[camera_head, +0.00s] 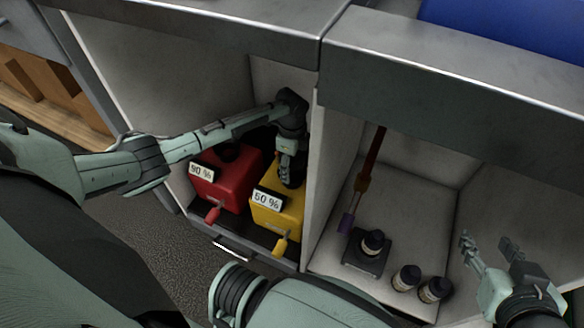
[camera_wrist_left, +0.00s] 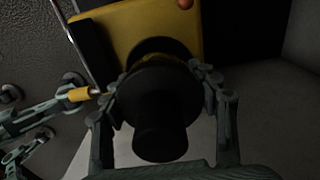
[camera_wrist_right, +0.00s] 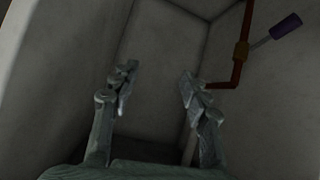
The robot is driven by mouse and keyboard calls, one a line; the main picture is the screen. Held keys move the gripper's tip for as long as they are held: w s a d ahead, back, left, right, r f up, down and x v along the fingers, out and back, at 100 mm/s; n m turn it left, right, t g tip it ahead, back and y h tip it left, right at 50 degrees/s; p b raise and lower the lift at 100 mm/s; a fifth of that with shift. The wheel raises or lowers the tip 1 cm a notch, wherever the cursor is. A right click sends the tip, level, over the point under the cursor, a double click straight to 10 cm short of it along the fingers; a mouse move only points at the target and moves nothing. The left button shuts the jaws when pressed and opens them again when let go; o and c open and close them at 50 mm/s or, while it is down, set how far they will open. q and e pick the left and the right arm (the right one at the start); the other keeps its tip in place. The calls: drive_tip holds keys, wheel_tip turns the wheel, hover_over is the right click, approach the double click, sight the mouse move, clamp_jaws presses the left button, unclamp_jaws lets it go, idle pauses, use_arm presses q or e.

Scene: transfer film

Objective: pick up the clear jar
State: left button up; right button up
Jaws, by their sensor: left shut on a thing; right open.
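My left gripper (camera_head: 289,172) is shut on a dark round thing (camera_wrist_left: 155,100) at the top of the yellow container (camera_head: 278,207). In the left wrist view (camera_wrist_left: 160,82) its fingers are on either side of this dark, stepped cylinder. I cannot tell whether it is a jar or a cap. My right gripper (camera_head: 488,246) is open and empty in the right compartment, as the right wrist view (camera_wrist_right: 157,76) also shows. No jar is plainly clear. A small dark-capped jar (camera_head: 372,242) stands on a black block (camera_head: 362,262).
Two dark-capped jars (camera_head: 406,278) (camera_head: 434,290) stand at the right compartment's front. A wall (camera_head: 318,185) separates the compartments.

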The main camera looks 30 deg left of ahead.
use_arm(q)
drive_tip(key=c, duration=0.8)
